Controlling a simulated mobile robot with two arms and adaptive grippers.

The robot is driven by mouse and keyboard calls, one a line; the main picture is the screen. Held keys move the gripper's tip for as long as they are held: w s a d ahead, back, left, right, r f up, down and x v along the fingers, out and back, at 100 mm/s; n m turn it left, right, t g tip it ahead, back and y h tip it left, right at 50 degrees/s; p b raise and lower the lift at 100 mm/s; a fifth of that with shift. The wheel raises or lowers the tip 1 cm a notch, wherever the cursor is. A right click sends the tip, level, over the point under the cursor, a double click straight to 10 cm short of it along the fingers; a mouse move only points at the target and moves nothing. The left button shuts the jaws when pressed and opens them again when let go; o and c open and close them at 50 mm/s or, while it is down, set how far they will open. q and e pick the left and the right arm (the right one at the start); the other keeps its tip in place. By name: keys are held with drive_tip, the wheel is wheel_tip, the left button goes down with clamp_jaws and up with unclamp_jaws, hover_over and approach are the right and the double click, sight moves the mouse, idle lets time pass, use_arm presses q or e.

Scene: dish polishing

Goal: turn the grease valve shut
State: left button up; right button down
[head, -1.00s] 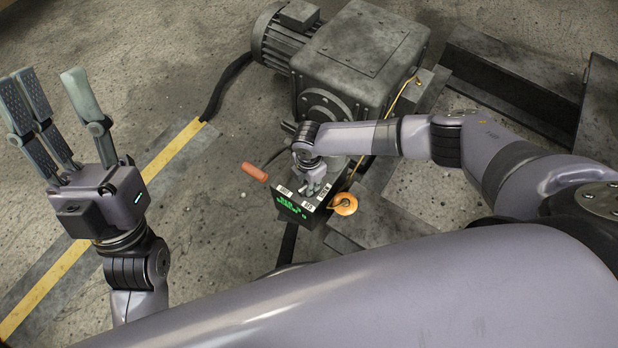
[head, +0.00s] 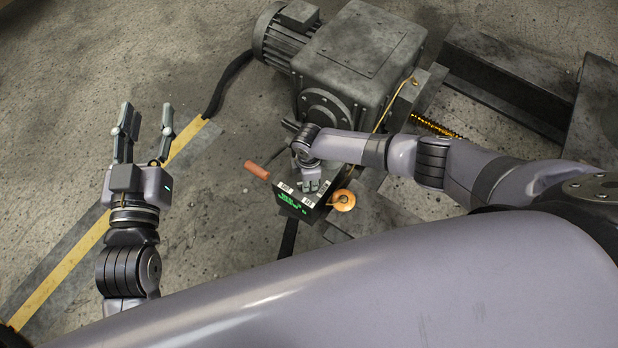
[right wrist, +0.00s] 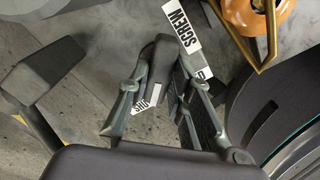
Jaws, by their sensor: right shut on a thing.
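My right gripper (head: 310,188) is over the black control box (head: 288,208) with white labels and green lettering. In the right wrist view, its fingers (right wrist: 165,105) are closed around a dark lever-like handle (right wrist: 163,58). I cannot tell for sure whether this handle is the grease valve. An orange round wheel (head: 342,200) sits just right of the box, near a thin yellow line; it also shows at the top of the right wrist view (right wrist: 262,12), apart from the fingers. My left gripper (head: 143,125) is raised at the left, fingers apart and empty.
A grey motor and gearbox (head: 360,60) stand behind the box. A crank with an orange handle (head: 256,170) sticks out at the box's left. A gold screw (head: 435,126) and dark steel beams (head: 510,80) lie right.

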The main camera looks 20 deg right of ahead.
idle(0.3)
drive_tip(key=c, duration=1.4)
unclamp_jaws()
drive_tip(key=shift+c, duration=0.2)
drive_tip(key=shift+r, duration=0.1)
wheel_tip(320, 180, up, 12)
drive_tip(key=shift+a, duration=0.1)
